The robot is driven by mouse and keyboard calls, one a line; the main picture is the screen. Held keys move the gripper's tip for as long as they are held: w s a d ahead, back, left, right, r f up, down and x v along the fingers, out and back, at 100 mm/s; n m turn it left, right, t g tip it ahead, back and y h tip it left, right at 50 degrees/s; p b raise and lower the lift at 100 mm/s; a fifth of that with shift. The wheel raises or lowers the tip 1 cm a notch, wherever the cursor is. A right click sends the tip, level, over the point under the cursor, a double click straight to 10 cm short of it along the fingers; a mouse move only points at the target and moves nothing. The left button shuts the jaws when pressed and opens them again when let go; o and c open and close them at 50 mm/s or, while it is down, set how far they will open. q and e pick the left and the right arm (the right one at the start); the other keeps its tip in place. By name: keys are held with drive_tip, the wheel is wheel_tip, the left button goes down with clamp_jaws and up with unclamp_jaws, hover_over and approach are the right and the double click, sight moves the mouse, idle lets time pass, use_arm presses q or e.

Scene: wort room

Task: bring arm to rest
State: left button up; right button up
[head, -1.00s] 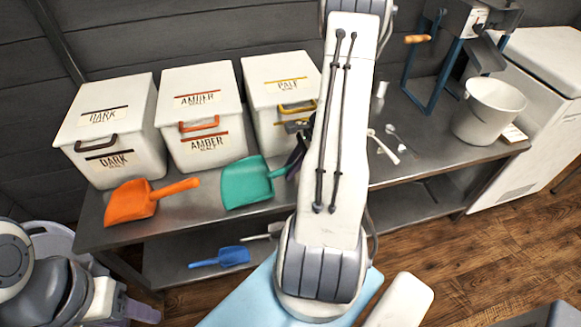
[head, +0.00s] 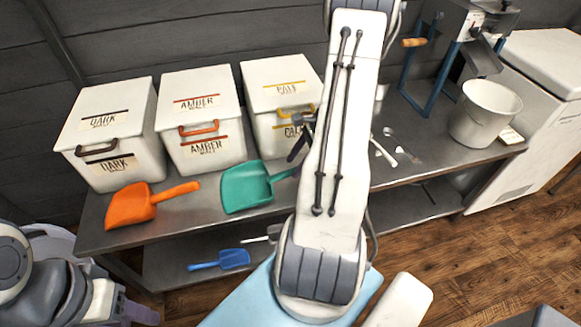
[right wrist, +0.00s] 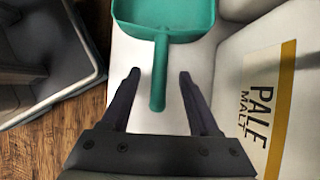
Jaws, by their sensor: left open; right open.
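My right arm reaches down the middle of the head view over the workbench (head: 420,150). Its open gripper (head: 297,150) is partly hidden behind the arm, beside the pale malt bin (head: 280,82). In the right wrist view the open fingers (right wrist: 160,75) stand either side of the green scoop's handle (right wrist: 159,80), with gaps on both sides. The green scoop (head: 247,188) lies on the bench in front of the bins. My left gripper (head: 138,312) is open at the lower left, low and away from the bench, partly cut off by the frame.
The amber bin (head: 203,100) and dark bin (head: 108,115) stand to the left. An orange scoop (head: 135,205) lies before them; a blue scoop (head: 222,260) is on the lower shelf. A white bucket (head: 485,125) and blue-framed mill (head: 430,90) stand at right.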

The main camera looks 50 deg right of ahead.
drive_tip(key=p+v, duration=0.1)
drive_tip(key=v, duration=0.5)
drive_tip(key=shift+s+d+r, duration=0.15)
drive_tip(key=shift+r, duration=0.2)
drive_tip(key=w+a+r+n+g+h, duration=0.1)
drive_tip(key=w+a+r+n+g, duration=0.2)
drive_tip(key=a+n, duration=0.6)
drive_tip(key=w+a+r+n+g+h, duration=0.15)
drive_tip(key=a+r+n, duration=0.25)
drive_tip(key=a, duration=1)
drive_tip(key=s+a+r+n+t+h, duration=0.2)
drive_tip(key=s+a+r+n, duration=0.2)
drive_tip(key=s+a+n, duration=1.2)
wheel_tip(320, 180, up, 21)
drive_tip(key=w+a+n+p, duration=0.1)
drive_tip(key=n+p, duration=0.1)
drive_tip(key=p, duration=1.9)
drive_tip(key=shift+a+r+n, duration=0.2)
drive_tip(key=shift+a+n, duration=0.1)
drive_tip(key=shift+a, duration=0.1)
drive_tip(key=shift+w+g, duration=0.15)
drive_tip(key=shift+g, duration=0.1)
